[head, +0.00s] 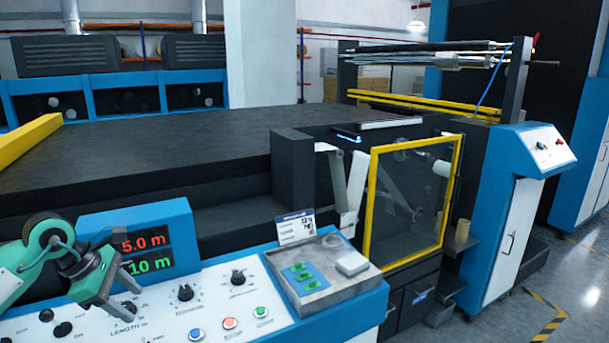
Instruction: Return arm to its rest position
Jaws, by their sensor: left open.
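My left arm comes in from the lower left, with green and grey links. My left gripper (128,299) is open and empty above the left part of the control panel (155,325), just below the display (148,249). The display reads 5.0 m in red and 10 m in green. The gripper covers some of the panel's dials and print; whether it touches the panel cannot be told. My right gripper is not in view.
The panel holds black knobs (186,292), a red button (230,323) and a grey tray (325,278) with green switches. A yellow-framed guard door (410,197) stands right of it. A blue cabinet (518,200) is farther right. Open floor lies at the lower right.

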